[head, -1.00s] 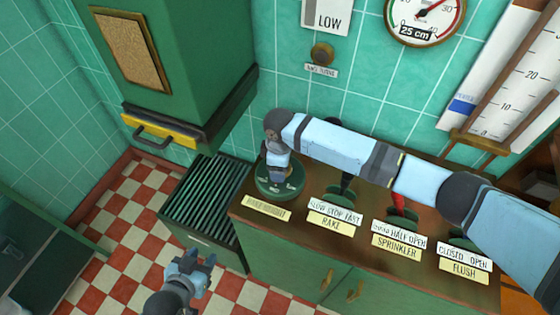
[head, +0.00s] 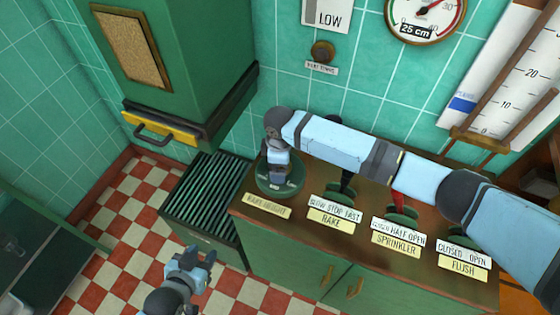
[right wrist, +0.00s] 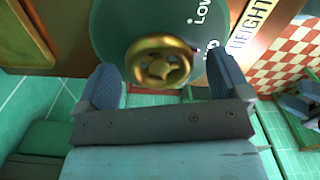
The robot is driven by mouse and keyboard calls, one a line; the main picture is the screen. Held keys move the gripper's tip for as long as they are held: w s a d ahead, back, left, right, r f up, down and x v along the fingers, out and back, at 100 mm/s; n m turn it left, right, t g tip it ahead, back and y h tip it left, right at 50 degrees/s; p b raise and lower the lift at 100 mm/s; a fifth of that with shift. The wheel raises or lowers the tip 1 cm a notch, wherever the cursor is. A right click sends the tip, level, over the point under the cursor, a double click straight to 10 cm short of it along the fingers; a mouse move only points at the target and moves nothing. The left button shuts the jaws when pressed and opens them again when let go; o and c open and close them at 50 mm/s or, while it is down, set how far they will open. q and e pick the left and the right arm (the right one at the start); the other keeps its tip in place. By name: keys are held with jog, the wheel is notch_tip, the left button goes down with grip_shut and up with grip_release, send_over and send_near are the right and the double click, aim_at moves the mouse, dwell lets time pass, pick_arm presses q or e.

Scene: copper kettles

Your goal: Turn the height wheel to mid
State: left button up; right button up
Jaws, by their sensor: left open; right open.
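The height wheel, a small brass handwheel (right wrist: 160,62), sits on a round green dial plate (right wrist: 112,28) in the right wrist view. "LOW" and part of another mark show on the plate. My right gripper (right wrist: 164,72) is open, with one finger on each side of the wheel; I cannot tell whether they touch it. In the head view my right gripper (head: 278,176) points down over the green dial plate (head: 262,188) and hides the wheel. A height label (head: 267,206) lies in front. My left gripper (head: 190,263) is open and empty, low and away from the counter.
Rake (head: 331,219), sprinkler (head: 396,242) and flush (head: 463,264) labels line the counter to the right, with levers behind, partly under my right arm. A slatted grate (head: 200,195) stands left.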

jog(key=shift+r, duration=0.1)
notch_tip(320, 180, up, 14)
jog(key=b, duration=0.1)
jog(key=shift+f, duration=0.2)
dwell(0.5)
